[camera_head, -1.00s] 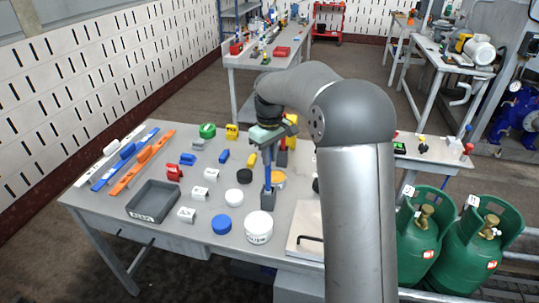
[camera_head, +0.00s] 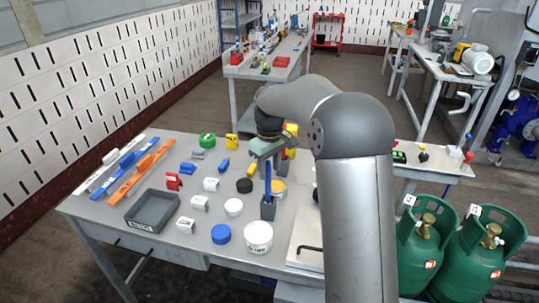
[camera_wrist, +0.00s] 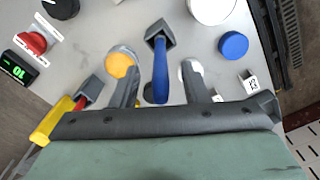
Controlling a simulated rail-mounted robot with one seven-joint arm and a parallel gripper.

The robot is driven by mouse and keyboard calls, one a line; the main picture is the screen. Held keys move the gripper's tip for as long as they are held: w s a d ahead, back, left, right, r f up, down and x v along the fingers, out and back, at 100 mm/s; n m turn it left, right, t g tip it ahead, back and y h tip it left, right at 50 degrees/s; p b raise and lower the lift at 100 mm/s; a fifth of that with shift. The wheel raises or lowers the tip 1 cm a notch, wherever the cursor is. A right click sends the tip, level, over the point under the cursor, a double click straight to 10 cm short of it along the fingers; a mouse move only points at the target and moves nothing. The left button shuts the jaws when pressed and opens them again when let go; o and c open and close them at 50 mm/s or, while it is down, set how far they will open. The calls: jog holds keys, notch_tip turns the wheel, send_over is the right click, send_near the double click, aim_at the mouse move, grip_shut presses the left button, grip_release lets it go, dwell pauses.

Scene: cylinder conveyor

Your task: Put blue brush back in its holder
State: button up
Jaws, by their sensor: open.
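The blue brush (camera_head: 268,186) stands upright with its lower end at the grey square holder (camera_head: 268,210) on the table. In the wrist view, the blue handle (camera_wrist: 160,72) rises toward the camera from the grey holder (camera_wrist: 158,36). Its bristles are not visible. My gripper (camera_head: 271,158) is above the holder, around the top of the handle. In the wrist view, my gripper's two fingers (camera_wrist: 157,75) are spread apart on either side of the handle, with gaps visible beside it.
A yellow-topped round container (camera_wrist: 120,64) is close to the left finger. A white tub (camera_head: 258,238), a blue round lid (camera_head: 221,234) and a black disc (camera_head: 244,186) stand near the holder. A grey tray (camera_head: 153,211) is at the left. Bare tabletop lies between them.

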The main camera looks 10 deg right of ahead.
notch_tip(320, 180, up, 16)
jog(key=s+f+m, duration=0.2)
jog(key=s+f, duration=0.3)
jog(key=s, duration=0.6)
jog(key=s+f+m, duration=0.2)
jog(key=s+f, duration=0.4)
jog(key=s, duration=0.6)
jog(key=s+f+m, duration=0.2)
jog(key=s+f, duration=0.4)
jog(key=s, duration=0.5)
jog(key=shift+s+a, duration=0.15)
jog(key=shift+a, duration=0.25)
